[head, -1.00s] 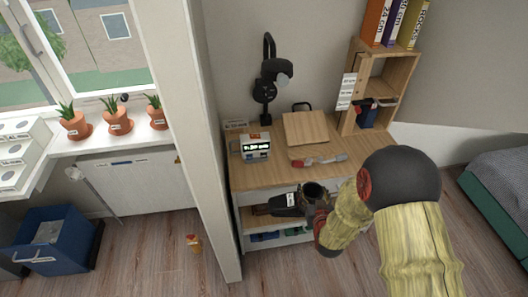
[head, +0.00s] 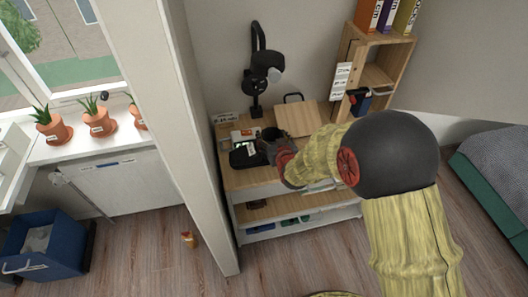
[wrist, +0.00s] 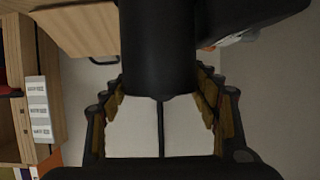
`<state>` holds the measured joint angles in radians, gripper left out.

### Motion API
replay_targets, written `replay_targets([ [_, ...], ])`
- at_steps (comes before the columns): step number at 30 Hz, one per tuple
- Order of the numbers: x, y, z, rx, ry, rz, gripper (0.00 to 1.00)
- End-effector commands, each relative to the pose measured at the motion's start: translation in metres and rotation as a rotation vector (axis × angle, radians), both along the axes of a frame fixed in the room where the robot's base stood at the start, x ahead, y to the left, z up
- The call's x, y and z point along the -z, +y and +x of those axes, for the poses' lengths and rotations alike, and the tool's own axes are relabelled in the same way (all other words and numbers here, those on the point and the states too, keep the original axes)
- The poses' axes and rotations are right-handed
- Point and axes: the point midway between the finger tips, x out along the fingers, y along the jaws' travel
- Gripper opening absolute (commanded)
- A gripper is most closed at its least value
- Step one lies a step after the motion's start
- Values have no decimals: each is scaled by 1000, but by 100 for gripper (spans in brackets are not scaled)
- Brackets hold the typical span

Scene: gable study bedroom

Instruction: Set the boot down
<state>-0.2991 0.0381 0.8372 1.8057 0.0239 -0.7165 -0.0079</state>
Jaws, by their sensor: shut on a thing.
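A black boot (head: 246,154) with a white label is held by my gripper (head: 282,154) at the desk (head: 238,180). Its toe points left and its open top faces up towards the head camera. In the wrist view the dark boot shaft (wrist: 158,45) stands between the fingers of my gripper (wrist: 160,88), which are closed on it. The boot overlaps the desk's left part in the head view; I cannot tell whether its sole touches the top.
A pale clock (head: 243,134) is partly hidden behind the boot. A wooden board (head: 298,119) and a black lamp (head: 257,75) stand at the back. A wooden shelf unit (head: 390,75) is at the right. A lower shelf (head: 285,216) is under the desktop.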

Motion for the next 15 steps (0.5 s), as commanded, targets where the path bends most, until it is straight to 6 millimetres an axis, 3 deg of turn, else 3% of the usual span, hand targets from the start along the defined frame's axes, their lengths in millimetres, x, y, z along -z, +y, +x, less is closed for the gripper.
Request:
replay_targets([
  [6, 38, 0, 1, 0, -3, 2, 0],
  [15, 66, 0, 1, 1, -3, 1, 0],
])
